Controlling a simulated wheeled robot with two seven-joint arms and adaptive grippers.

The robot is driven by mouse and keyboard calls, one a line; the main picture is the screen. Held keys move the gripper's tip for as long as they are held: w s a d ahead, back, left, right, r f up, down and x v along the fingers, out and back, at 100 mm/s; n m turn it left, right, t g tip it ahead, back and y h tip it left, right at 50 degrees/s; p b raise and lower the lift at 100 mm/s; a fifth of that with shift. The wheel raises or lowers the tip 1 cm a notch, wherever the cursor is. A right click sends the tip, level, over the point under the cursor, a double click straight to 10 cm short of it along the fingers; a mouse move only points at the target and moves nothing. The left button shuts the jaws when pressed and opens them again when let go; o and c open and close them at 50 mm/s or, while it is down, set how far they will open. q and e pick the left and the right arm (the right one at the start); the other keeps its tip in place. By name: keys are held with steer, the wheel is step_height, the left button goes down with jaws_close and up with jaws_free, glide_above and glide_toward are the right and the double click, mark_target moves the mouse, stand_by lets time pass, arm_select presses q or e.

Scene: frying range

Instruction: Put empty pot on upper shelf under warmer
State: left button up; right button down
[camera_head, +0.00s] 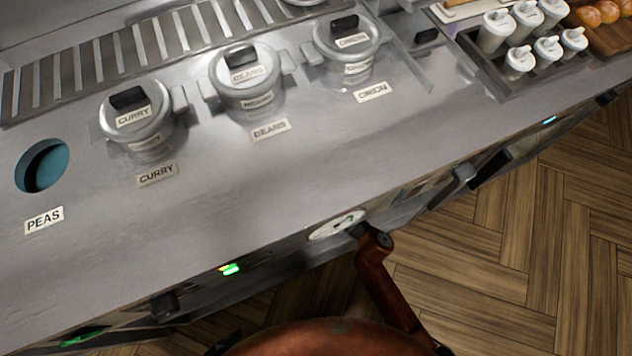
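Three lidded metal pots sit in the counter: the curry pot (137,112), the beans pot (245,76) and the onion pot (347,42). Each has a dark lid handle and labels. The lids are on, so I cannot tell whether any pot is empty. The hole (42,166) above the PEAS label (44,220) holds no pot and shows a teal inner wall. No shelf or warmer can be made out for certain. I cannot make out fingers of my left gripper, and my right gripper is not in view. Nothing is seen touching the pots.
A slatted metal grate (130,55) runs behind the pots. White lidded bottles (519,60) stand in a dark tray at the upper right, beside buns (588,16) on a wooden board. The counter front (250,215) is bare. Wooden floor (520,240) shows at the lower right.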

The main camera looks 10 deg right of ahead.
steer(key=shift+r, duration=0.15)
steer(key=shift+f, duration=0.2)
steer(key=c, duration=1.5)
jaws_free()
arm_select(q)
steer(key=shift+w+d+f, duration=0.1)
steer(key=shift+d, duration=0.05)
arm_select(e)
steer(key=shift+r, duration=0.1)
arm_select(q)
steer(key=s+a+r+g+y+p, duration=0.1)
steer(key=s+a+r+g+p, duration=0.1)
steer(key=s+a+r+p, duration=0.1)
step_height(320, 180, up, 4)
steer(key=s+a, duration=0.1)
steer(key=s, duration=0.1)
steer(key=shift+s+a+f+g+p, duration=0.2)
steer(key=shift+s+a+g+p, duration=0.1)
steer(key=shift+s+a+g, duration=0.1)
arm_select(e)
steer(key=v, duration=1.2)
